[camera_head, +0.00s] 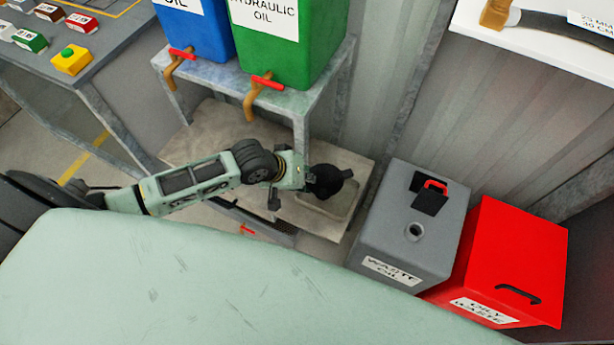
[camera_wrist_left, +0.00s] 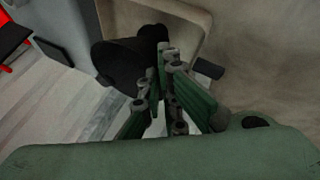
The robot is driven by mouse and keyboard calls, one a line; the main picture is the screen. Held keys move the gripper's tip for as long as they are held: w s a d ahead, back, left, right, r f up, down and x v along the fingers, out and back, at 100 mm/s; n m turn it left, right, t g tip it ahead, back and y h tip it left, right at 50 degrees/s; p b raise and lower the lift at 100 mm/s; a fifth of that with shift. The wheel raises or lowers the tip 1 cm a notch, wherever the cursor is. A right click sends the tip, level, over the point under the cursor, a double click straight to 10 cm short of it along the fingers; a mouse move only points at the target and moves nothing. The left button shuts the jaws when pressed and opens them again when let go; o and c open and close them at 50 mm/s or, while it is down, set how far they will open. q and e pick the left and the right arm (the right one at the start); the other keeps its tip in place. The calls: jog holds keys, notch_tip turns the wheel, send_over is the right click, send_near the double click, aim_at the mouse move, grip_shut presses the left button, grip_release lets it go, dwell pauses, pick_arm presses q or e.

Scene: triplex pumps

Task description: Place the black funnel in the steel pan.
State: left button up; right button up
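The black funnel (camera_head: 326,184) is at the tip of my left arm in the head view. In the left wrist view the funnel (camera_wrist_left: 122,62) lies on its side, its wide mouth toward the left. My left gripper (camera_head: 306,178) reaches it from the left, with its fingers (camera_wrist_left: 165,62) close together against the funnel; they look shut on it, though the contact is partly hidden. The steel pan (camera_head: 345,206) is a shallow grey tray below the funnel; its rim (camera_wrist_left: 207,32) shows behind the funnel. The funnel overlaps the pan's edge in the wrist view. My right gripper is out of view.
A metal stand (camera_head: 225,80) with blue (camera_head: 195,38) and green (camera_head: 290,55) oil containers and taps rises beside my arm. A grey waste oil box (camera_head: 385,240) and a red oily waste bin (camera_head: 510,255) stand to the pan's right. A workbench (camera_head: 100,48) is at upper left.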

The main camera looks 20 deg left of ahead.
pick_arm(q)
jog(key=o, duration=0.5)
jog(key=shift+r, duration=0.2)
jog(key=p+v, duration=0.1)
jog(key=v, duration=1.1)
